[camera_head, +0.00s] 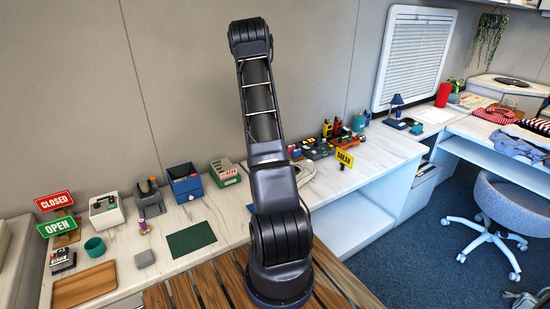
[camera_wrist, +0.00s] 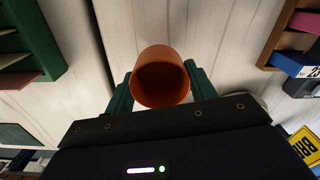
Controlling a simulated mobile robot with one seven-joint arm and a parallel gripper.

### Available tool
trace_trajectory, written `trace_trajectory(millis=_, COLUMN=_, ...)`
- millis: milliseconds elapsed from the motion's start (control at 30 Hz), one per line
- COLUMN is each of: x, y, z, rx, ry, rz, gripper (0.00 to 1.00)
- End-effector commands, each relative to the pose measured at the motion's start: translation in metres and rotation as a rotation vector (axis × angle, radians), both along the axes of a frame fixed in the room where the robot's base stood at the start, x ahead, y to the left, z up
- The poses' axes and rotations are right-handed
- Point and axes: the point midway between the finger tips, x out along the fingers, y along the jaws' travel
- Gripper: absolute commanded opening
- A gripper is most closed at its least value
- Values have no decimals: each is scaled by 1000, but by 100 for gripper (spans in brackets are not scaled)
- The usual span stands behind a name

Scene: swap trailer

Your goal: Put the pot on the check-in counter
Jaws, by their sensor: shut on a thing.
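An orange-brown pot (camera_wrist: 161,77) shows in the wrist view, with its round open mouth toward the camera. My gripper (camera_wrist: 161,88) has its two green fingers closed on either side of the pot. Pale counter surface lies around the pot; I cannot tell whether the pot touches it or hangs above it. In the head view my arm hides both gripper and pot. A long white marble-topped counter (camera_head: 185,216) runs along the wall there. I cannot tell which stretch is the check-in counter.
A green box (camera_wrist: 28,45) is left of the pot, and it stands on the counter in the head view (camera_head: 225,173). A yellow sign (camera_head: 345,160) and several small items stand right of my arm. OPEN and CLOSED signs (camera_head: 57,226), a cup and a wooden tray (camera_head: 85,286) are far left.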

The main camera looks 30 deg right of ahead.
Motion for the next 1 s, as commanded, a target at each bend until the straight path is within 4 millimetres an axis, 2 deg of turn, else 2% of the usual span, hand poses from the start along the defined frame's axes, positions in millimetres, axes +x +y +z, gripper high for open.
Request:
trace_trajectory(millis=200, x=28, y=-39, z=-1, rx=-1, ry=-1, rz=-2, gripper=33)
trace_trajectory(millis=400, x=45, y=-59, z=0, rx=0, ry=0, rz=0, gripper=33)
trace_trajectory(millis=567, x=48, y=-63, z=-2, rx=0, ry=1, rz=1, gripper=33)
trace_trajectory(millis=833, x=48, y=-63, z=-32, rx=1, ry=1, rz=0, gripper=33)
trace_trajectory(millis=1000, x=48, y=-63, z=-35, rx=0, ry=0, rz=0, gripper=33)
